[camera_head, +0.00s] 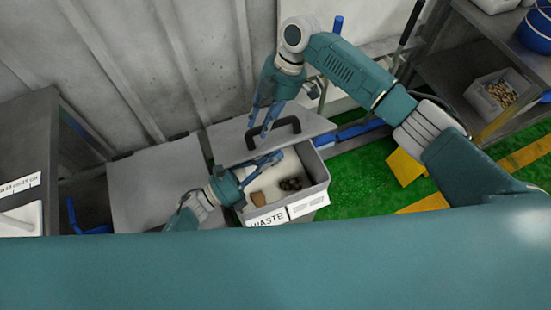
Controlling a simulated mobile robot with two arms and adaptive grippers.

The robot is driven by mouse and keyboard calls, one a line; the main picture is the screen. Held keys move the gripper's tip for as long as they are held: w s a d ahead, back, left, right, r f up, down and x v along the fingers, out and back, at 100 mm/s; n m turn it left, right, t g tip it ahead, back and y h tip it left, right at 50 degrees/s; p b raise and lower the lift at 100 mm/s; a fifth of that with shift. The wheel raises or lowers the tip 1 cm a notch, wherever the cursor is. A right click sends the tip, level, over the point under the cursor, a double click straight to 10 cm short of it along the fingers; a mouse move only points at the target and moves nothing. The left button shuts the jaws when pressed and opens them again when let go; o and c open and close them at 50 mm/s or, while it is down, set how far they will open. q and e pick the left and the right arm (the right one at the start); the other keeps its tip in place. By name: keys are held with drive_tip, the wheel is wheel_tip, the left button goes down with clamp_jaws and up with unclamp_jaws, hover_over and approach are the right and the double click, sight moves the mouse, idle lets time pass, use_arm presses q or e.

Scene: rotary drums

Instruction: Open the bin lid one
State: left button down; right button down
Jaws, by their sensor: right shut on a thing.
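The grey waste bin (318,168) stands in the middle, with a white "WASTE" label on its front. Its inside shows, with a brown piece (258,198) and several dark round pieces (291,184) in it. The grey lid (229,136) is off the bin's opening, at its back side, and has a black handle (292,121). My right gripper (265,131) comes down from above and is shut on the handle. My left gripper (279,156) reaches in from the left over the bin's opening, below the lid; its finger gap is unclear.
A grey flat surface (150,190) lies left of the bin. A dark table (35,135) is at the far left. A shelf with a grey box of small pieces (500,92) is at the right. Green floor (355,180) with yellow marks (407,167) is free right of the bin.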

use_arm(q)
drive_tip(key=shift+w+r, duration=0.4)
drive_tip(key=shift+r, duration=0.2)
use_arm(e)
drive_tip(key=c, duration=1.8)
unclamp_jaws()
drive_tip(key=shift+s+d+f, duration=0.1)
drive_tip(key=shift+d+f, duration=0.05)
drive_tip(key=shift+f, duration=0.45)
use_arm(q)
drive_tip(key=shift+w+a, duration=0.1)
use_arm(e)
drive_tip(key=o, duration=0.4)
use_arm(q)
drive_tip(key=shift+w+a+f, duration=0.15)
drive_tip(key=shift+w+f, duration=0.1)
drive_tip(key=shift+f, duration=0.05)
use_arm(e)
drive_tip(key=shift+o, duration=0.2)
drive_tip(key=shift+w+a+f, duration=0.1)
drive_tip(key=shift+w+a, duration=0.15)
drive_tip(key=shift+w, duration=0.1)
use_arm(q)
drive_tip(key=shift+s, duration=0.2)
use_arm(e)
drive_tip(key=shift+s+r, duration=0.1)
drive_tip(key=shift+r, duration=0.1)
